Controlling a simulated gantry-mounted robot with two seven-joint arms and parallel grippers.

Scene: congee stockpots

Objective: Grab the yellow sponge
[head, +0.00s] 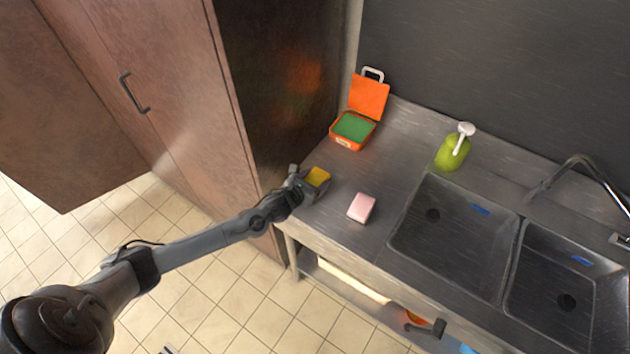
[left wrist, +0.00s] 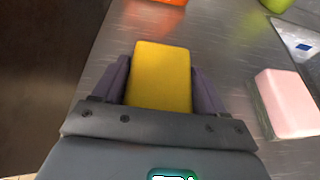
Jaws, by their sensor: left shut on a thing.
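The yellow sponge (head: 318,176) is at the left end of the steel counter, beside the tall brown cabinet. My left gripper (head: 309,184) is at the sponge, its arm reaching in from the lower left. In the left wrist view the yellow sponge (left wrist: 162,75) sits between the two purple-grey fingers of my left gripper (left wrist: 160,85), which are shut on its sides. I cannot tell whether the sponge still touches the counter. My right gripper is not in view.
A pink sponge (head: 361,207) lies to the right on the counter. An open orange box (head: 349,143) with green inside stands behind. A green soap bottle (head: 453,151) stands behind the double sink (head: 459,231). The brown cabinet (head: 286,80) rises close on the left.

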